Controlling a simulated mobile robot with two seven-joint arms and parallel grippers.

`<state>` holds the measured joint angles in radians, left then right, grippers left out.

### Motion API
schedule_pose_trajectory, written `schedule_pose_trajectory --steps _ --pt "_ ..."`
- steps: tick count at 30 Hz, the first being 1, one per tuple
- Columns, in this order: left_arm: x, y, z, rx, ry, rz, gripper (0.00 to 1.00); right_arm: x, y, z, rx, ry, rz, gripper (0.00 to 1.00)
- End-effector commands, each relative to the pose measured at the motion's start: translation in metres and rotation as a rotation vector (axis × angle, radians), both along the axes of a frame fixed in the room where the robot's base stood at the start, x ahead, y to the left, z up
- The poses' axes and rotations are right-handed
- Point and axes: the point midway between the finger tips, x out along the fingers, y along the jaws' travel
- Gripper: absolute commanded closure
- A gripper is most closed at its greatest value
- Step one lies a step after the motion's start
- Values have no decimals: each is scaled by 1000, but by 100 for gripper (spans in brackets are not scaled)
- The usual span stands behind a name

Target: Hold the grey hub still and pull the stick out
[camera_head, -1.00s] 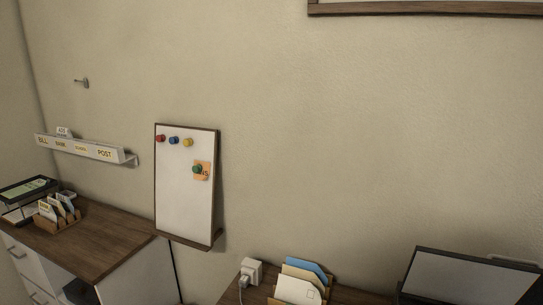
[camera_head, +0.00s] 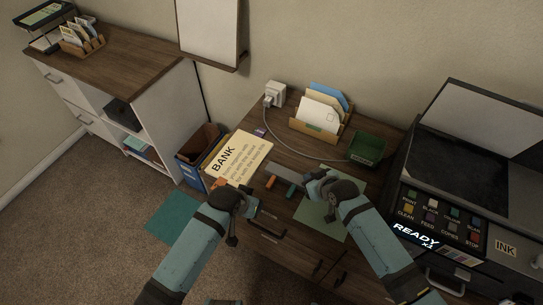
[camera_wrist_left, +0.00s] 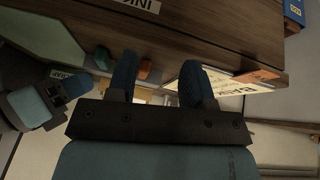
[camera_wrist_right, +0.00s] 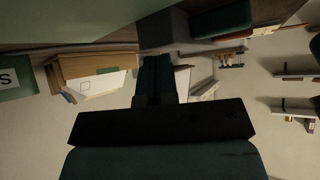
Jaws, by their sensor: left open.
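The grey hub (camera_head: 283,176) lies along the front of the desk, with an orange stick (camera_head: 270,182) and a green stick (camera_head: 291,190) projecting from its front side. My right gripper (camera_head: 309,181) is at the hub's right end; its fingers (camera_wrist_right: 157,62) are close together in the right wrist view, with the grey body just beyond them. My left gripper (camera_head: 245,192) is open and empty, left of the orange stick. In the left wrist view, the orange stick (camera_wrist_left: 144,68) shows behind the open fingers, and the green stick (camera_wrist_left: 102,57) is left of them.
A BANK sheet (camera_head: 232,158) lies left of the hub. A letter rack (camera_head: 318,125), a green tray (camera_head: 367,149) and a charger (camera_head: 275,93) with a cable stand behind. A printer (camera_head: 440,190) is at the right. A bin (camera_head: 197,150) stands left of the desk.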

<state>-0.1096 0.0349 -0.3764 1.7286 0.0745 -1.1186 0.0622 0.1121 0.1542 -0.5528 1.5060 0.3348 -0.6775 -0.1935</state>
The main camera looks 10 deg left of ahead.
Motion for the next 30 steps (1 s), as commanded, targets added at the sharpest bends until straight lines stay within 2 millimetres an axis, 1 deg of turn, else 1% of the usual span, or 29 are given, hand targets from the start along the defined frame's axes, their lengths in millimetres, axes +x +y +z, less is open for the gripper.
schedule_pose_trajectory --steps 1,3,5,6,9,15,18,20,23,26,30 --pt "18 -9 7 17 40 -13 53 -6 -1 -10 -9 20 2 100" --pt "34 -20 17 48 107 -32 53 -6 -1 -10 -9 20 2 100" --pt "48 -28 27 82 163 -48 53 -6 -1 -10 -9 20 2 100" --pt "56 -33 35 103 198 -57 53 -6 -1 -10 -9 20 2 100" --pt "73 -42 55 159 277 -75 53 -6 -1 -10 -9 20 2 100" --pt "92 -51 87 249 383 -90 53 -6 -1 -10 -9 20 2 100" --pt "96 -52 94 271 408 -93 53 -6 -2 -10 -9 20 2 100" --pt "96 -53 95 278 416 -94 53 -6 -2 -10 -9 20 2 100" --pt "96 -53 88 282 423 -93 53 -6 -2 -10 -9 20 2 100" --pt "96 -53 73 281 423 -94 53 -6 -2 -10 -9 20 2 100" --pt "96 -52 47 281 423 -94 53 -6 -2 -10 -9 20 2 100"
